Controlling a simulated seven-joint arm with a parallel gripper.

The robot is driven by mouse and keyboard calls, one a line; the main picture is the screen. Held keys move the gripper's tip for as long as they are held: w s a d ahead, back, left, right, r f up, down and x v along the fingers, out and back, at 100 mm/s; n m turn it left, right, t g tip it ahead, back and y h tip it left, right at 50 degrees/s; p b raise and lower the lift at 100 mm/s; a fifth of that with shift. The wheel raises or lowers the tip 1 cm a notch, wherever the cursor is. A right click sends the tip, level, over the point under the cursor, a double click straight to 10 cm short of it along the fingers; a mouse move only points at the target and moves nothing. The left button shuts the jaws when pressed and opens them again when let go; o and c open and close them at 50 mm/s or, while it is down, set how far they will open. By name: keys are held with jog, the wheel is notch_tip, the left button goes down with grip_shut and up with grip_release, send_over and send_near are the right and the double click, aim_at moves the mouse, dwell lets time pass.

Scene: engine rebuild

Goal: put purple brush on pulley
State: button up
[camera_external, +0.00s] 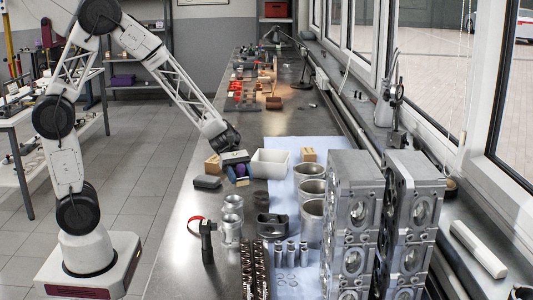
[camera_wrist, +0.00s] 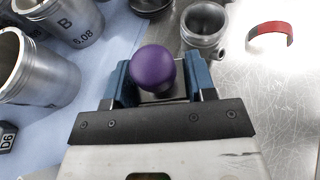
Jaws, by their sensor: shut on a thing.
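The purple brush (camera_wrist: 157,66) shows as a round purple knob between the blue fingers of my gripper (camera_wrist: 158,82) in the wrist view. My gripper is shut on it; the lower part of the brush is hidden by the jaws. In the external view my gripper (camera_external: 237,170) is low over the bench, left of a white bin, with a bit of purple showing. A dark round thing (camera_wrist: 150,5) is cut off by the wrist view's top edge. It may be the dark disc (camera_external: 260,197) on the bench; I cannot tell whether it is the pulley.
A white bin (camera_external: 270,164) and a wooden block (camera_external: 213,165) stand close to my gripper. Metal cylinder liners (camera_external: 311,190), pistons (camera_external: 232,206), a red-banded tool (camera_external: 207,240) and tall engine blocks (camera_external: 352,220) crowd the near bench. Bare metal (camera_external: 180,240) lies at the bench's left edge.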

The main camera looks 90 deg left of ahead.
send_over(261, 194)
jog(key=shift+f, duration=0.3)
dwell(0.3)
jog(key=shift+f, duration=1.75)
jog(key=shift+f, duration=0.15)
jog(key=o, duration=0.9)
jog(key=shift+o, duration=0.2)
